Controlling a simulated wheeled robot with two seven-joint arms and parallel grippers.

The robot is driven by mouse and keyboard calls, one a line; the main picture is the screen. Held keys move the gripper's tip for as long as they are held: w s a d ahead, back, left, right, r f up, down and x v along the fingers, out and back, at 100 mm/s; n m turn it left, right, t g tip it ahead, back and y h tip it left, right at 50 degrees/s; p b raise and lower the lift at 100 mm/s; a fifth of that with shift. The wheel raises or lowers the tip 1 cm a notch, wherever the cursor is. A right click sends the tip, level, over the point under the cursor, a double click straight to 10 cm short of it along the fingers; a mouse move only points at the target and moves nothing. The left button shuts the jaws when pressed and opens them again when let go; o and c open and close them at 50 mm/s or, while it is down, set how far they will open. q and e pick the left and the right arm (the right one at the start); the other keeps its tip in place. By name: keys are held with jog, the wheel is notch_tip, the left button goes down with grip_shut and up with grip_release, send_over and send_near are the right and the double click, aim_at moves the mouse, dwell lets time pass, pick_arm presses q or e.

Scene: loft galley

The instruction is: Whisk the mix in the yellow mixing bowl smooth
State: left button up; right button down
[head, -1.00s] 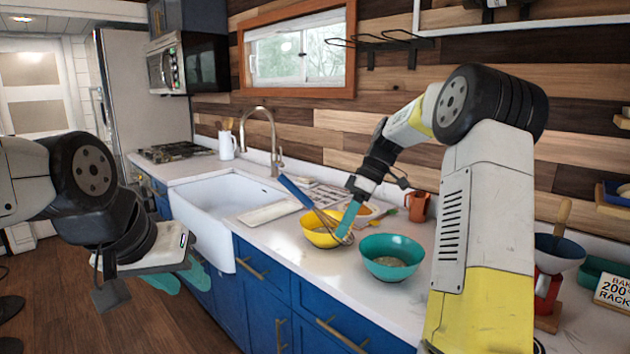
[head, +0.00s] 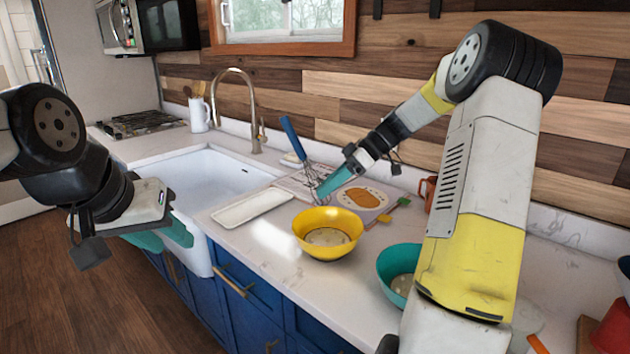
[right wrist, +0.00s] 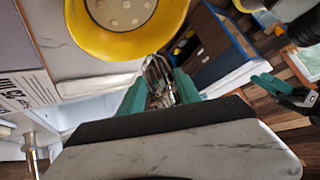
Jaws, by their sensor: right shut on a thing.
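The yellow mixing bowl (head: 312,246) stands upright on the counter with a pale, lumpy-looking mix (head: 328,237) inside. It also shows at the top of the right wrist view (right wrist: 150,42). My right gripper (head: 326,187) is shut on the whisk, around its wire part, above and behind the bowl. The whisk's blue handle (head: 290,138) points up and left, tilted. Its wires (right wrist: 157,75) show between the teal fingers in the right wrist view, outside the bowl. My left gripper (head: 162,238) is open and empty, left of the counter front.
A teal bowl (head: 386,268) stands right of the yellow one, partly hidden by my right arm. A white tray (head: 250,208) and an open book (head: 366,196) lie behind. The white sink (head: 205,185) and faucet (head: 252,110) are left. An orange mug (head: 428,190) stands at the right.

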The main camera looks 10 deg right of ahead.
aim_at(327, 226)
jog(key=shift+f, duration=6.05)
jog(key=shift+d, duration=0.15)
